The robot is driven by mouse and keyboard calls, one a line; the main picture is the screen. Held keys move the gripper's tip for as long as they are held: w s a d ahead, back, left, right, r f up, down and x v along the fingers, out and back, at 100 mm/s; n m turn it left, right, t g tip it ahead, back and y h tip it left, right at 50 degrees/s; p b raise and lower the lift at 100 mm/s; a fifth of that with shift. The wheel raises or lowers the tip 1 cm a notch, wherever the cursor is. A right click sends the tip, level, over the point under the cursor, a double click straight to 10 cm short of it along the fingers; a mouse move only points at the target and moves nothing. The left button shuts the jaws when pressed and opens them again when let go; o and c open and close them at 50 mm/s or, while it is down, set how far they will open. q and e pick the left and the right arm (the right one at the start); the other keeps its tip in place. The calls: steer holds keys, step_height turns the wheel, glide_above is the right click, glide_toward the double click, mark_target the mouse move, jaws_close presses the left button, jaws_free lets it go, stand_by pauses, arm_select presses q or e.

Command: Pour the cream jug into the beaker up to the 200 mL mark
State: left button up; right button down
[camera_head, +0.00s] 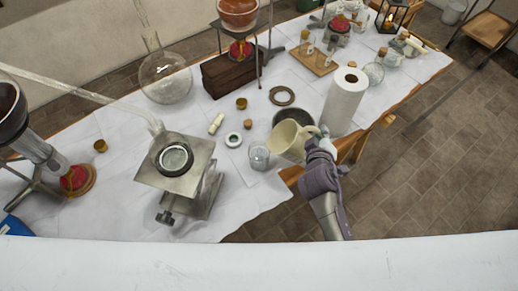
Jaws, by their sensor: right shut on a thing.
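The cream jug (287,141) is near the table's front edge, tilted with its mouth toward the left. My right gripper (322,141) is shut on the jug at its right side, by the handle. The clear glass beaker (259,157) stands upright on the white cloth, just left of the jug. The jug's left rim is close to the beaker's top. I cannot make out the beaker's marks or any liquid level, and no stream shows clearly. My left gripper is not in view.
A paper towel roll (344,101) stands right behind my right gripper. A dark bowl (294,115) is behind the jug. A metal lab jack (178,172) stands left of the beaker. A small white ring-shaped dish (233,140) lies behind the beaker. The cloth in front of the beaker is clear.

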steer(key=shift+s+d+f+m+y, duration=0.1)
steer(key=shift+d+f+m+y, duration=0.4)
steer(key=shift+d+f, duration=0.35)
steer(key=shift+d+f+m+y, duration=0.4)
steer(key=shift+d+f+m, duration=0.2)
steer(key=shift+f, duration=0.4)
step_height(320, 180, down, 6)
steer(key=d+m+y+b, duration=0.1)
steer(key=m+y+b, duration=0.2)
steer(key=m, duration=0.1)
steer(key=shift+d+f+t, duration=0.2)
steer(key=shift+d+t, duration=0.1)
steer(key=shift+d, duration=0.05)
steer(key=shift+r, duration=0.1)
